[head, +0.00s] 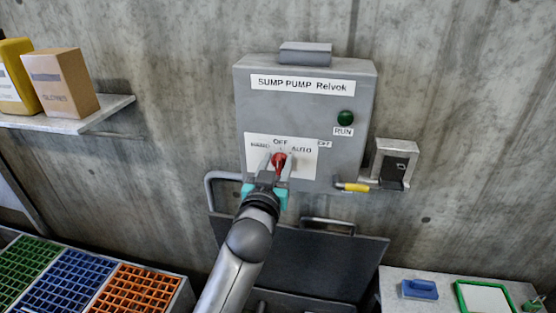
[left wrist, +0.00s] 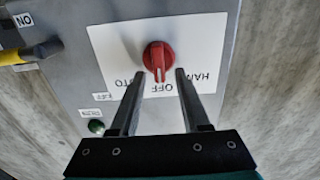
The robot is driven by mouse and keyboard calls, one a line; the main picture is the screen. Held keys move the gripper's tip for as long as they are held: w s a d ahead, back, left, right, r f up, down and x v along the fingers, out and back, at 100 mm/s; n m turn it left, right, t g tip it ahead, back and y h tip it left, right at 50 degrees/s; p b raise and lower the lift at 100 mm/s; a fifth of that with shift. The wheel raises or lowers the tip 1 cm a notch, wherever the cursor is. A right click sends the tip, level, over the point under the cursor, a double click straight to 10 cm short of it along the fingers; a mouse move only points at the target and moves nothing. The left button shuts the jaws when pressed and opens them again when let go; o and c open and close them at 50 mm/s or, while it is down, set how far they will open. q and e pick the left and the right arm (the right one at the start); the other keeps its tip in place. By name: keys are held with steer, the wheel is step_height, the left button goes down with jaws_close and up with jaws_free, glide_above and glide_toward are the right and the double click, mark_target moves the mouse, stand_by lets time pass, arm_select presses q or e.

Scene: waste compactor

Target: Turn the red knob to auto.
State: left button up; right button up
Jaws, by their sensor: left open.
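The red knob (head: 279,162) sits on the white label plate (head: 301,163) low on the grey sump pump box (head: 305,125). The plate reads HAND at left, OFF at the top and AUTO at right. In the left wrist view, where the panel appears upside down, the red knob (left wrist: 157,57) has its pointer towards OFF. My left gripper (head: 277,163) is open in front of the knob. In the left wrist view its fingertips (left wrist: 160,73) lie one on each side of the knob's pointer end, with gaps visible. Whether they reach around it in depth is unclear. My right gripper is out of view.
A green RUN lamp (head: 346,118) is above right of the knob. A shelf (head: 100,118) with boxes is at left. Colored crates (head: 135,289) and a side table (head: 440,278) lie below.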

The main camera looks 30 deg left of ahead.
arm_select(q)
steer(key=shift+s, duration=0.1)
steer(key=shift+c, duration=0.3)
jaws_close()
stand_by(0.4)
steer(key=shift+d+r+m+p, duration=0.1)
steer(key=shift+d+m+p, duration=0.1)
steer(key=shift+m+p, duration=0.6)
steer(key=m+p, duration=0.1)
steer(key=m, duration=0.1)
steer(key=shift+d+m, duration=0.15)
steer(key=shift+m, duration=0.15)
steer(key=shift+d+f+m+p, duration=0.15)
steer(key=shift+m+p, duration=0.2)
steer(key=shift+m, duration=0.8)
steer(key=shift+d+f+m+p, duration=0.15)
steer(key=shift+m+p, duration=0.15)
steer(key=shift+m, duration=0.85)
